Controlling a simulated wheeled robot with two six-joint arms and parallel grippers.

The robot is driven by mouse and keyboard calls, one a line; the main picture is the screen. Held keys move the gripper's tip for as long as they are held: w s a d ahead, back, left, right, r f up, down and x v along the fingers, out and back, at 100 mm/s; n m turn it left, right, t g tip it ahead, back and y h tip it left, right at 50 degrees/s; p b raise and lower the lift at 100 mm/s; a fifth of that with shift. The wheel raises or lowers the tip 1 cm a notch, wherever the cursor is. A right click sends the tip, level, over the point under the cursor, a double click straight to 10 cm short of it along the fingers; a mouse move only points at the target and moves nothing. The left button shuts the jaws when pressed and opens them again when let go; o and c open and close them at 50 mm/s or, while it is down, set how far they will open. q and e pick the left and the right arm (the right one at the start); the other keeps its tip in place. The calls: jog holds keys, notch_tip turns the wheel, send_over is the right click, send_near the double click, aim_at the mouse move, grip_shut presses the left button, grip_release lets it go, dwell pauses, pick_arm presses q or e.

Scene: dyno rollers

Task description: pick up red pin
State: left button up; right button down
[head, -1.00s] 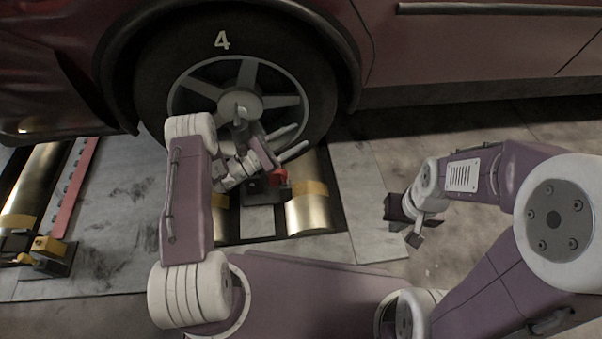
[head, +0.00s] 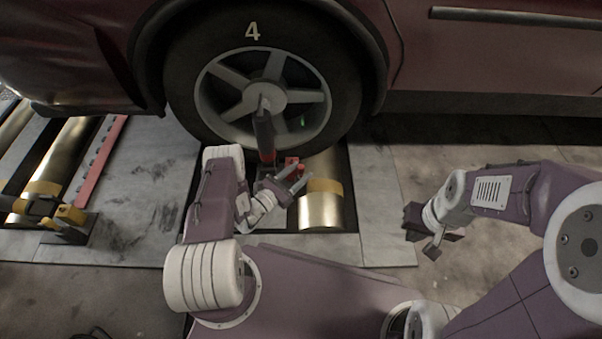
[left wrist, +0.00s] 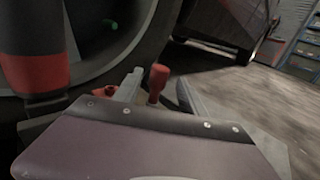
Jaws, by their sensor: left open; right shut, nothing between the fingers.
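The red pin (head: 301,170) shows small beside my left gripper, low in front of the wheel between the rollers. In the left wrist view the red pin (left wrist: 158,80) has a rounded head and stands nearly upright. My left gripper (head: 294,178) is open, its fingers pointing toward the pin area. In the left wrist view the pin appears between the two fingers; its lower part is hidden by the gripper body, and I cannot tell whether they touch. My right gripper (head: 424,236) is shut and empty, off to the right above the floor.
A dark post with a red band (head: 265,140) stands in front of the wheel (head: 180,95), left of the pin. A shiny roller (head: 320,210) with a yellow band lies right of my left gripper. The car body (head: 480,50) overhangs. Floor at right is clear.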

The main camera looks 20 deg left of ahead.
pick_arm(q)
jog(key=b+x, duration=0.2)
jog(key=x, duration=0.2)
jog(key=shift+w+r+b, duration=0.15)
jog(key=shift+w+b, duration=0.15)
jog(key=shift+b, duration=0.05)
pick_arm(e)
notch_tip(320, 180, down, 4)
jog(key=shift+r, duration=0.1)
pick_arm(q)
grip_shut()
jog(key=shift+r, duration=0.1)
pick_arm(e)
jog(key=shift+r, duration=0.1)
